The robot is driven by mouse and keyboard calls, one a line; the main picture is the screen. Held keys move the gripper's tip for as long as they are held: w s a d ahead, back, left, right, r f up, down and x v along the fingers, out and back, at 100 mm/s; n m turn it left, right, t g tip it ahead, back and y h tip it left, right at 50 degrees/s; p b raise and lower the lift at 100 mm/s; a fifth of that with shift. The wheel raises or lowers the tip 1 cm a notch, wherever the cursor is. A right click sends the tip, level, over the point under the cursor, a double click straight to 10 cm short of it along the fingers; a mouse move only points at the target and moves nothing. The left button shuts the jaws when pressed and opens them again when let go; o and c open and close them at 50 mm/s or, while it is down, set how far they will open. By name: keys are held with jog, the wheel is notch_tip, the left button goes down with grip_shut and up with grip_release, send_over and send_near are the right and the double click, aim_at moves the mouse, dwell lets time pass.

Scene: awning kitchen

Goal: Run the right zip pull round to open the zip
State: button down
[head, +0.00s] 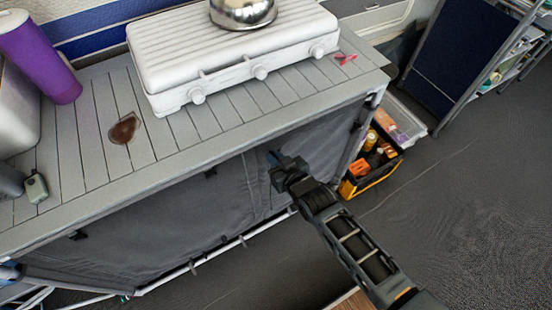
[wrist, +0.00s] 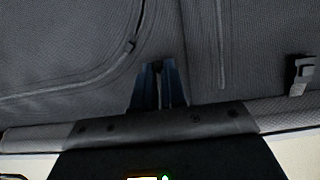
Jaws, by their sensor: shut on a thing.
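The grey fabric front (head: 190,215) of the kitchen unit hangs below the slatted worktop. In the wrist view a curved zip line (wrist: 110,72) runs over the fabric (wrist: 60,40), with a small dark zip pull (wrist: 131,45) on it. My gripper (head: 277,161) is up against the right part of the front. In the wrist view my gripper (wrist: 158,68) has its blue-grey fingers close together, shut on a small dark piece at the tips, apparently the right zip pull; the fingers mostly hide it.
A white stove (head: 235,55) with a metal pot stands on the worktop (head: 75,150). A yellow-black crate (head: 375,180) of goods stands on the floor right of the unit. The floor at right is clear.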

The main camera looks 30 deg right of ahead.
jog(key=shift+w+r, duration=0.1)
jog(key=shift+r, duration=0.2)
jog(key=c, duration=1.4)
grip_release()
jog(key=shift+o, duration=1.1)
jog(key=shift+f, duration=0.1)
jog(key=v, duration=0.8)
jog(key=shift+f, duration=0.1)
